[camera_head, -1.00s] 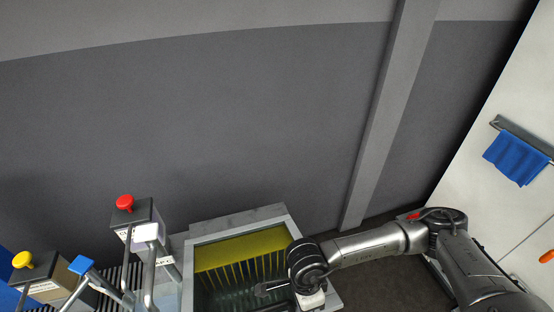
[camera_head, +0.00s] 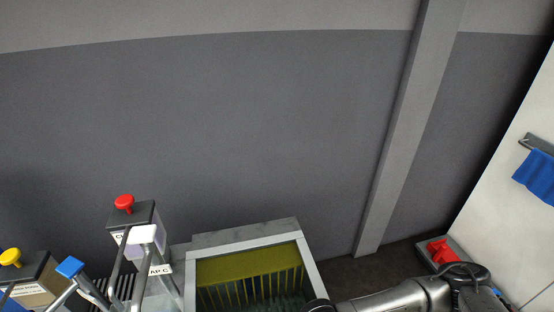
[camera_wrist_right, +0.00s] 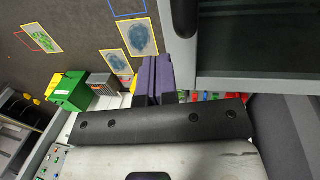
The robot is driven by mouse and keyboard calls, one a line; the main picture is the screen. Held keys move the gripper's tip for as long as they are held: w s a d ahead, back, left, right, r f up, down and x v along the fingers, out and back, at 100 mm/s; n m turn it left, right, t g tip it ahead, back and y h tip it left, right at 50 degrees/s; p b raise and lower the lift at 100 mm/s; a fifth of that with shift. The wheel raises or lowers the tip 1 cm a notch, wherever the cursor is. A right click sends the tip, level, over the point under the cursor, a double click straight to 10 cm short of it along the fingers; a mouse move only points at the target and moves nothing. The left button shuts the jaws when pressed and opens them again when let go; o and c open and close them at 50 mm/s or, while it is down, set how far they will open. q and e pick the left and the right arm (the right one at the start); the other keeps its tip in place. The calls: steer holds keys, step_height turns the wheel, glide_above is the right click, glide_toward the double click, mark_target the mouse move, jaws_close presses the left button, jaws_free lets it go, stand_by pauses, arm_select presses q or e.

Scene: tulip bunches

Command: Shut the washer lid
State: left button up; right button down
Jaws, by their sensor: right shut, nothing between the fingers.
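The washer (camera_head: 191,284) stands at the bottom of the head view, a grey-framed box with a dark opening or window. Yellow panels and slats show inside it. Its front is cut off, and I cannot tell how far its lid is open. In the right wrist view, a grey-edged dark panel (camera_wrist_right: 270,100), perhaps the lid, fills the upper right. My right gripper (camera_wrist_right: 155,65) has purple fingers shut together and empty, just left of that panel; I cannot tell if they touch it. It is out of the head view, with my right arm along the bottom edge. My left gripper is not in view.
Dispensers with red (camera_head: 124,203) and yellow (camera_head: 10,257) knobs and metal tubes stand left of the washer. A red object (camera_head: 440,251) lies right. A blue cloth (camera_head: 538,174) hangs on the right. A green box (camera_wrist_right: 70,92) shows in the wrist view.

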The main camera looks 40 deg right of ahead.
steer(key=shift+r, duration=0.1)
steer(key=s+a+r+p, duration=0.3)
steer(key=s+r+p, duration=0.4)
steer(key=s+r, duration=0.1)
steer(key=shift+a+r, duration=0.2)
steer(key=shift+a, duration=0.05)
stand_by(0.3)
steer(key=shift+s, duration=0.1)
